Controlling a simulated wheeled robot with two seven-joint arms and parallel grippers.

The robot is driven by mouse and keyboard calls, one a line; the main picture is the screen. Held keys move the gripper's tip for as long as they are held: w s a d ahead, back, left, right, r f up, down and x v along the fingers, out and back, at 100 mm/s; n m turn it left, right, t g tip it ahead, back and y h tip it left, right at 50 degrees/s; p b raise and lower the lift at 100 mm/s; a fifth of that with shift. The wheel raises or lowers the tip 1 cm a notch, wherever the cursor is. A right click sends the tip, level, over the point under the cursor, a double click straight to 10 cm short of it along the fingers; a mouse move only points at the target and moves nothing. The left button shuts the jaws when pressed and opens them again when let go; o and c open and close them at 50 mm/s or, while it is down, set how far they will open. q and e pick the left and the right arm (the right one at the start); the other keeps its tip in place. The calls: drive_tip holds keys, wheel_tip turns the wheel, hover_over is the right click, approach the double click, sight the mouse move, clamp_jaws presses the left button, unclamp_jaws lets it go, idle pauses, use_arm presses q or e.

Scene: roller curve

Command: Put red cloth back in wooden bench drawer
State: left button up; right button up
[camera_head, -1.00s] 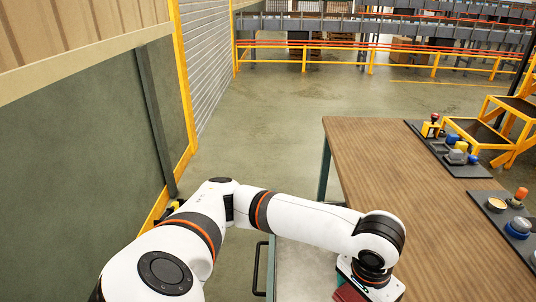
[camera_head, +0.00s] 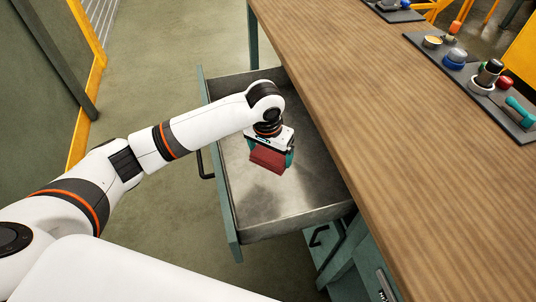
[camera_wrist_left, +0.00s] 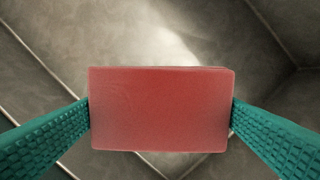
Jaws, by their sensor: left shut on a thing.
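The red cloth (camera_head: 267,159) is a folded, block-like piece. My left gripper (camera_head: 270,155) is shut on it and holds it over the open drawer (camera_head: 245,208) of the wooden-topped bench (camera_head: 360,130). In the left wrist view the cloth (camera_wrist_left: 160,109) sits between the two teal fingers, with the grey metal drawer floor (camera_wrist_left: 75,30) behind it. The cloth appears to be above the drawer floor; the exact gap is hard to tell. The drawer is pulled out and looks empty. My right gripper is not in view.
The drawer's black handle (camera_head: 204,163) is on its left front. Dark trays (camera_head: 465,70) with buttons and tools lie along the bench's right side. A second handle (camera_head: 318,236) shows below the drawer. Open floor (camera_head: 150,70) lies left of the bench.

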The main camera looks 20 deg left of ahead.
use_arm(q)
wheel_tip(320, 180, down, 10)
drive_tip(key=shift+w+f+b, duration=0.1)
drive_tip(key=shift+f+b, duration=0.15)
drive_tip(key=shift+b, duration=0.1)
drive_tip(key=o, duration=0.7)
drive_tip(key=shift+f, duration=0.15)
drive_tip(key=r, duration=0.4)
drive_tip(key=s+r+p, duration=0.1)
drive_tip(key=r, duration=0.7)
drive_tip(key=shift+s+a+r, duration=0.15)
drive_tip(key=shift+s+a, duration=0.05)
drive_tip(key=shift+r, duration=0.1)
